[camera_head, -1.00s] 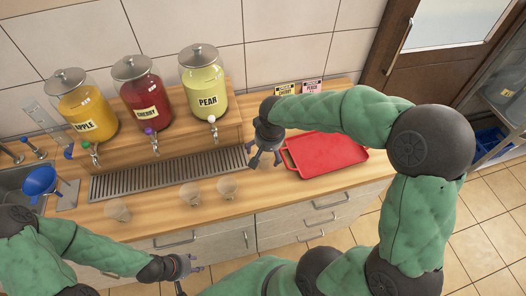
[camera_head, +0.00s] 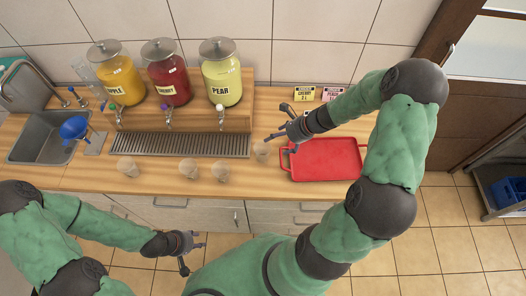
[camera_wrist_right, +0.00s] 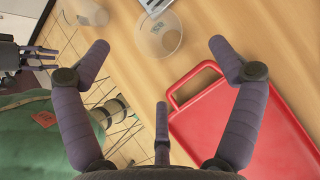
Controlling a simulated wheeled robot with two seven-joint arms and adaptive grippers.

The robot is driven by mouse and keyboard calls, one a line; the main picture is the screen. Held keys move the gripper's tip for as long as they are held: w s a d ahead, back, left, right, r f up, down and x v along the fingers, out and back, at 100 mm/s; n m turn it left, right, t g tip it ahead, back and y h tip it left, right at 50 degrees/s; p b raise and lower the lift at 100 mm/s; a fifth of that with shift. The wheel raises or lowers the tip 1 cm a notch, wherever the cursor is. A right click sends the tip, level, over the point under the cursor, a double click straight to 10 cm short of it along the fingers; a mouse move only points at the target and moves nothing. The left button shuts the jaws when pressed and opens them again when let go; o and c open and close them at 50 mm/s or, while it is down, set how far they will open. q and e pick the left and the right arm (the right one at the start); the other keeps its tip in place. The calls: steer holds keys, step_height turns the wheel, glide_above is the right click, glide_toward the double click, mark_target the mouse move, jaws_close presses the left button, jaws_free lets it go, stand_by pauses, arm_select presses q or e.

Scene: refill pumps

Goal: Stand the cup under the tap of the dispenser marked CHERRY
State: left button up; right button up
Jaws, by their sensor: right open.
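The CHERRY dispenser (camera_head: 168,82) is the middle jar, with red liquid; its tap (camera_head: 167,113) hangs over the metal drip grille (camera_head: 180,145). A clear cup (camera_head: 262,151) stands on the counter between the grille and the red tray; it appears to be the cup (camera_wrist_right: 158,40) in the right wrist view, beyond my fingertips. Several similar cups, such as one at the left (camera_head: 127,167) and one nearer the middle (camera_head: 220,173), stand in front of the grille. My right gripper (camera_head: 279,126) is open and empty above the counter. My left gripper (camera_head: 194,254) is open and empty in front of the drawers.
The APPLE dispenser (camera_head: 116,80) and PEAR dispenser (camera_head: 222,82) flank CHERRY. A red tray (camera_head: 325,160) lies at the right, just beside the cup.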

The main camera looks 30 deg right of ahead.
mark_target(257, 151)
steer(key=shift+s+b+x, duration=0.15)
steer(key=shift+b+x, duration=0.3)
steer(key=shift+x, duration=2.15)
steer(key=shift+s+b+x, duration=0.15)
steer(key=shift+b+x, duration=0.25)
steer(key=shift+x, duration=2.25)
steer(key=shift+f, duration=0.15)
steer(key=c, duration=0.8)
